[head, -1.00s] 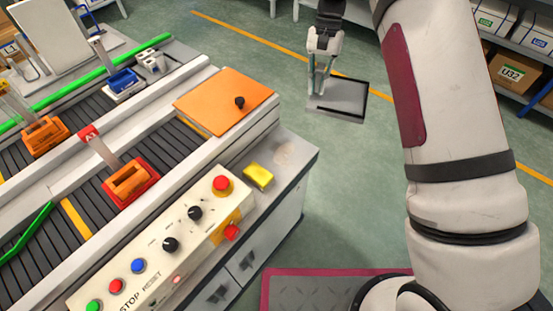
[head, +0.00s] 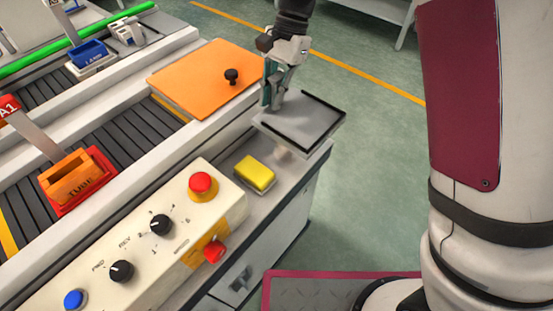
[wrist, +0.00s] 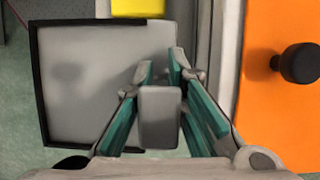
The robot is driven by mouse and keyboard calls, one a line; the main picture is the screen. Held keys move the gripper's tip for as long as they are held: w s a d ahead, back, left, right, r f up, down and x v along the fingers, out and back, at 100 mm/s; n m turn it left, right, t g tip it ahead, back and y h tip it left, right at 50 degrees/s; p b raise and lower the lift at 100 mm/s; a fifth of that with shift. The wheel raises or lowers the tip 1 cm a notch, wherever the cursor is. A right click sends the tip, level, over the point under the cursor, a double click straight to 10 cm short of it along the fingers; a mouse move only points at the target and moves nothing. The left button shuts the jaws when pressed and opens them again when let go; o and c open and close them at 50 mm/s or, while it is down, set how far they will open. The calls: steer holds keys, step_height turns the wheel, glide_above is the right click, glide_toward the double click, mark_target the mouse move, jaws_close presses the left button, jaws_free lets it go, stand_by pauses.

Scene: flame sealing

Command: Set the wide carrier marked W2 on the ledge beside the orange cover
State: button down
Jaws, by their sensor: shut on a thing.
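The wide carrier (head: 312,120) is a flat grey tray with dark raised edges; it also shows in the wrist view (wrist: 85,110). I cannot read a W2 mark on it. My gripper (head: 272,98) is shut on the carrier's upright grip at its left side; the fingers show in the wrist view (wrist: 162,68). The carrier is over the far end of the grey ledge (head: 290,172), right of the orange cover (head: 195,75). It looks raised above the ledge, but the exact gap is hidden. The cover also shows in the wrist view (wrist: 270,110).
A yellow block (head: 255,173) lies on the ledge, close to the carrier's near side. A black knob (head: 231,76) stands on the cover. The control panel (head: 140,235) with buttons is nearer. An orange carrier (head: 75,178) sits on the conveyor. Open floor lies to the right.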

steer(key=shift+s+a+f, duration=0.1)
steer(key=shift+a+f, duration=0.05)
steer(key=shift+f, duration=0.1)
steer(key=shift+f+b, duration=0.85)
steer(key=shift+f, duration=4)
steer(key=shift+f, duration=0.15)
steer(key=c, duration=1.6)
jaws_free()
steer(key=p+v, duration=0.1)
steer(key=v, duration=1.1)
steer(key=shift+p, duration=0.3)
